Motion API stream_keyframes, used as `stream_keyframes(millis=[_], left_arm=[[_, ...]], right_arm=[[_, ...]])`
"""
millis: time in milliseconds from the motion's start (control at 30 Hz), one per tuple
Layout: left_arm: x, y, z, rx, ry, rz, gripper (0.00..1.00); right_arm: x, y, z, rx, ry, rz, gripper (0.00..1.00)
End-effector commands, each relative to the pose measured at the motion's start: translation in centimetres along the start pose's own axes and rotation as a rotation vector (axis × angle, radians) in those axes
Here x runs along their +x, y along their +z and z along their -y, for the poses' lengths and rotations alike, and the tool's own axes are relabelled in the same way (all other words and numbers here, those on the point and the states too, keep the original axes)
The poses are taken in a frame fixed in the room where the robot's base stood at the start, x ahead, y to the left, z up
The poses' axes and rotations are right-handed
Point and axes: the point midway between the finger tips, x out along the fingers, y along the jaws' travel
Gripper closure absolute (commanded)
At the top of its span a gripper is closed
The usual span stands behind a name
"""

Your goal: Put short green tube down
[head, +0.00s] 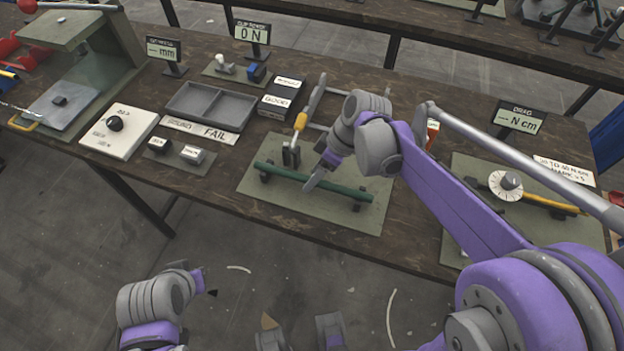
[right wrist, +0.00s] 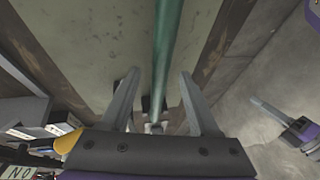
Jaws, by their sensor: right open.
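The green tube (head: 345,191) lies level across small dark supports on a grey-green mat (head: 290,218). My right gripper (head: 318,181) is at the middle of the tube. In the right wrist view its two fingers (right wrist: 158,105) stand apart, one on each side of the tube (right wrist: 167,45), with gaps on both sides. The far ends of the fingers are partly hidden by the arm in the head view. My left arm is low at the left, off the table, and its gripper (head: 207,283) is small and dark there.
A yellow-collared lever tool (head: 301,120) stands just behind the tube. A grey divided tray (head: 210,105) with a FAIL label is to the left. A dial gauge with a yellow handle (head: 540,200) lies on the right mat. The table's front edge is close to the mat.

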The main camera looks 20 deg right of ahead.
Motion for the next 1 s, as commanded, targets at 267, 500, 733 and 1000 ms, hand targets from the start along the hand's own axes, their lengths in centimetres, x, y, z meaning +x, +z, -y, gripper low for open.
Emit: stream_keyframes(millis=[267, 500, 733, 1000], left_arm=[[0.0, 0.0, 0.0, 0.000, 0.000, 0.000, 1.00], [0.0, 0.0, 0.0, 0.000, 0.000, 0.000, 1.00], [0.0, 0.0, 0.0, 0.000, 0.000, 0.000, 1.00], [-0.2, -0.1, 0.0, 0.000, 0.000, -0.001, 1.00]], right_arm=[[-0.1, 0.0, 0.0, 0.000, 0.000, 0.000, 0.71], [-0.1, 0.0, 0.0, 0.000, 0.000, 0.000, 1.00], [-0.1, 0.0, 0.0, 0.000, 0.000, 0.000, 1.00], [-1.5, -0.6, 0.3, 0.000, 0.000, 0.000, 1.00]])
